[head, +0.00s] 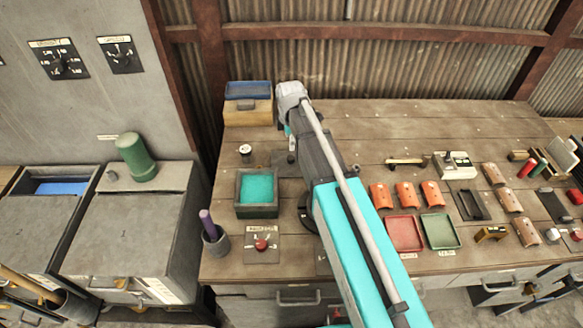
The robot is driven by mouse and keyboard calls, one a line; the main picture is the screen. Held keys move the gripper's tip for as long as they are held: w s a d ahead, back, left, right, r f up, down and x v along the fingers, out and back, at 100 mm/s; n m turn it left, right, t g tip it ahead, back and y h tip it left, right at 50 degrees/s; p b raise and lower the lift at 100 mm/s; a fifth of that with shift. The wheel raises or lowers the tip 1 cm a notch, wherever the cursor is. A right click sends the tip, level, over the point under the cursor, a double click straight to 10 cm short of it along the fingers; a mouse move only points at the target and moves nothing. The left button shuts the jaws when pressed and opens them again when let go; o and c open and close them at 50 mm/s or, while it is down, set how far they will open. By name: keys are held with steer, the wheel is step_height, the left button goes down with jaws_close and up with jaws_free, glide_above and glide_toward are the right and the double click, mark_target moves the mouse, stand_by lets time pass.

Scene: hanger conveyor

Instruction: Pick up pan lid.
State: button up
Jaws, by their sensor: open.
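I cannot pick out the pan lid with certainty in the head view. A dark rounded piece (307,218) shows at the left edge of my arm on the bench, mostly covered by the arm; I cannot tell what it is. My arm reaches over the wooden bench (375,125) toward its back left. My gripper (291,152) is small and partly hidden below the wrist, over a dark flat patch on the bench. It is open, and I see nothing held in it.
A box with teal contents (239,205), a small white-topped piece (245,150) and a red button box (262,245) lie left of my arm. Orange curved pieces (406,195), a red tray (404,247) and a green tray (440,244) lie right. The back middle of the bench is mostly clear.

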mark_target(290, 157)
steer(key=shift+f+b, duration=2)
steer(key=shift+f, duration=0.3)
steer(key=shift+w+f+b, duration=0.1)
steer(key=shift+f+b, duration=2.5)
jaws_close()
steer(key=shift+r, duration=0.15)
step_height(290, 157, up, 10)
steer(key=p, duration=1)
